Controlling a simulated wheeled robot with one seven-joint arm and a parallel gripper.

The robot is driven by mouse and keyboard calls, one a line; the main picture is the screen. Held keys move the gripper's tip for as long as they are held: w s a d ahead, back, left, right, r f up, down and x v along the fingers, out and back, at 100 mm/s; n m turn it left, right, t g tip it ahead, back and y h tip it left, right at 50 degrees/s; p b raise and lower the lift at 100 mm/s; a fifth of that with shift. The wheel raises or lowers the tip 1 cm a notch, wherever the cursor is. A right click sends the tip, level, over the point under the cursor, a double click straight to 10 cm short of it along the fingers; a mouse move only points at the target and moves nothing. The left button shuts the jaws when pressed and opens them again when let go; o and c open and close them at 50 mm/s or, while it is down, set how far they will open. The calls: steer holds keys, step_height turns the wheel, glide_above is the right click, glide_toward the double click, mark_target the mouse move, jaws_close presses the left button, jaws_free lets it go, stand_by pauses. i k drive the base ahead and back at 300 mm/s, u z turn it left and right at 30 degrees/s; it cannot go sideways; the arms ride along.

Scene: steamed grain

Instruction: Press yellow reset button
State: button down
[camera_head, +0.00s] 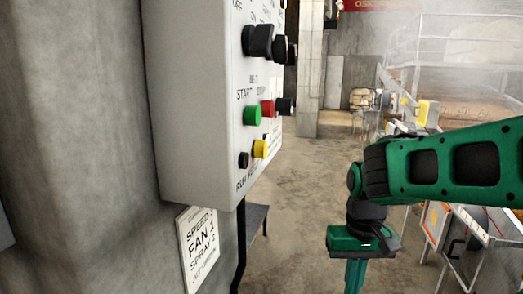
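The yellow button (260,149) sits low on the side face of a light grey control box (190,110). A black button (243,160) is just left of it. A green button (253,116) marked START and a red button (267,109) are above it. My gripper (354,280) hangs pointing down, right of the box and below the yellow button in the picture, apart from both. Its green fingers are cut off by the bottom edge, so I cannot tell whether they are open.
Black knobs (259,40) stick out from the upper panel. A concrete wall (80,150) stands behind the box, with a white sign (197,247) below it. Metal railings and machinery (440,60) stand at the right. Bare floor (310,190) shows between box and arm.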

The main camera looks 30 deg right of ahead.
mark_target(260, 150)
steer(key=z, duration=1.5)
steer(key=k, duration=1.7)
steer(key=u, duration=0.6)
